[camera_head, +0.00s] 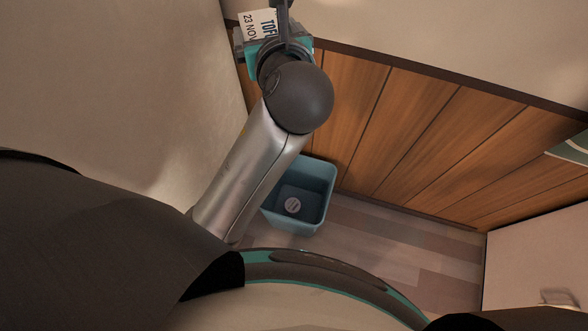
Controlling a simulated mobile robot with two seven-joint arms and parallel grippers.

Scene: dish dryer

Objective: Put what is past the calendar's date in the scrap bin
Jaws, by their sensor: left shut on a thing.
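My left gripper (284,34) is at the top of the head view, shut on a pack of tofu (256,26). The pack's white label reads "TOF", cut off by the gripper, and "23 NOV". The gripper hides part of the pack. A blue-grey open bin (316,178) stands on the floor below, partly behind my left forearm. The pack is well above and apart from the bin. The calendar is not in view. My right gripper is not in view.
Wooden panelling (400,140) runs behind the bin, with a pale surface (470,45) above it. A pale wall (120,80) is at the left. Bare wood floor (390,245) lies right of the bin. A green-edged corner (572,148) shows at the right edge.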

